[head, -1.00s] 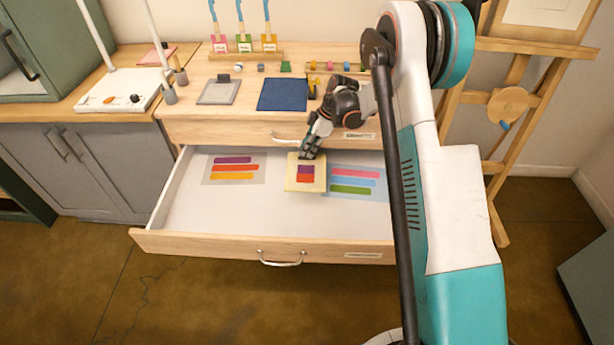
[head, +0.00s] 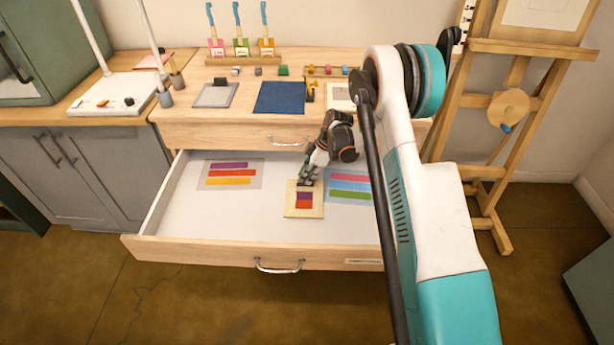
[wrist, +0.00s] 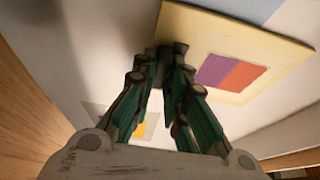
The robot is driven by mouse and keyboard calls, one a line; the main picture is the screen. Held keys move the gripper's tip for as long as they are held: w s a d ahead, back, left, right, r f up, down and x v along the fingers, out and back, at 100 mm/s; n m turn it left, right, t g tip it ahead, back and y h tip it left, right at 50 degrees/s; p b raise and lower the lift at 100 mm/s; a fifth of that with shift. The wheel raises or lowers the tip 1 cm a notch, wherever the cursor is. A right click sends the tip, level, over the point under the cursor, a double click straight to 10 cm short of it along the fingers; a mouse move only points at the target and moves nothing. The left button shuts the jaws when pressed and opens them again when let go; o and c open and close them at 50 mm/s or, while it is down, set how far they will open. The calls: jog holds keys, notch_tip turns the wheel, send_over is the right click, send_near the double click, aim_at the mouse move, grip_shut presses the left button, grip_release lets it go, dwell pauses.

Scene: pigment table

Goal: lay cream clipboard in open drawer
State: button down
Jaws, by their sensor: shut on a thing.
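The cream clipboard (head: 304,212) carries a purple and red swatch. In the head view it is over the middle of the open drawer (head: 190,222), partly overlapping the swatch sheet on the right. My gripper (head: 308,181) is shut on the clipboard's far edge. In the wrist view my gripper (wrist: 172,55) pinches the edge of the clipboard (wrist: 190,35), which appears tilted in that view. I cannot tell whether the clipboard touches the drawer floor.
In the drawer lie a sheet with purple, red and yellow stripes (head: 230,174) at left and a sheet with pink, blue and green stripes (head: 349,188) at right. The drawer's left and front floor is bare. A blue mat (head: 279,98) lies on the tabletop above.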

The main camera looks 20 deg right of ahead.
jog(key=c, duration=1.6)
grip_release()
jog(key=shift+f, duration=0.1)
